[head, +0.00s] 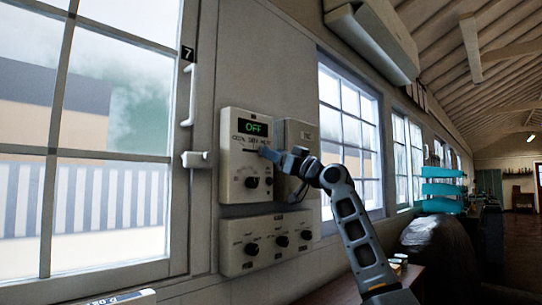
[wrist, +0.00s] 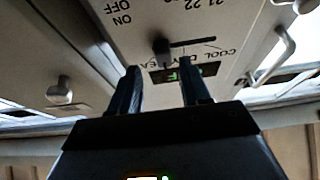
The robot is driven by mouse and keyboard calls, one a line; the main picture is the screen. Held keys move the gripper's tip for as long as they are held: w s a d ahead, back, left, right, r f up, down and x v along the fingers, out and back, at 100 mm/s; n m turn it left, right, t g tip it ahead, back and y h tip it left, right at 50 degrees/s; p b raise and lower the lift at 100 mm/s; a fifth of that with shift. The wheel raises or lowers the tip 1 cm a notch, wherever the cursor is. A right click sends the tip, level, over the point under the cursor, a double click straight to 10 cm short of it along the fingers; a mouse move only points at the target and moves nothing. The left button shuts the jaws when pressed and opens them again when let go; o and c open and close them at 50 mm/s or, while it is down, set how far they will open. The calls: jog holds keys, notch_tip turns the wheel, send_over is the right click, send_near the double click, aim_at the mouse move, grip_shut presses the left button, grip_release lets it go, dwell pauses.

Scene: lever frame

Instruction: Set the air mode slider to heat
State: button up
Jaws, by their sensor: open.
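The control panel (head: 234,165) is a pale wall box with a green OFF display (head: 252,128), a horizontal mode slot and a round dial (head: 252,182). In the wrist view it appears upside down, with COOL, DRY and HEAT labels beside the slot (wrist: 193,41). The dark slider handle (wrist: 161,48) stands at the slot's left end there, the HEAT side. My gripper (head: 268,154) is at the slot's right part in the head view and hides the handle. Its fingers (wrist: 161,76) are open, with the handle showing between them; I cannot tell whether they touch it.
A second box (head: 300,135) adjoins the panel on the right, partly behind my arm. A lower panel (head: 235,262) with three knobs is below. A window handle (head: 191,95) and latch (head: 197,159) are to the left. An air conditioner (head: 370,40) hangs above right.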

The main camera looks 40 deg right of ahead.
jog(key=shift+b+v, duration=0.45)
jog(key=shift+v, duration=2.1)
jog(key=shift+f, duration=0.1)
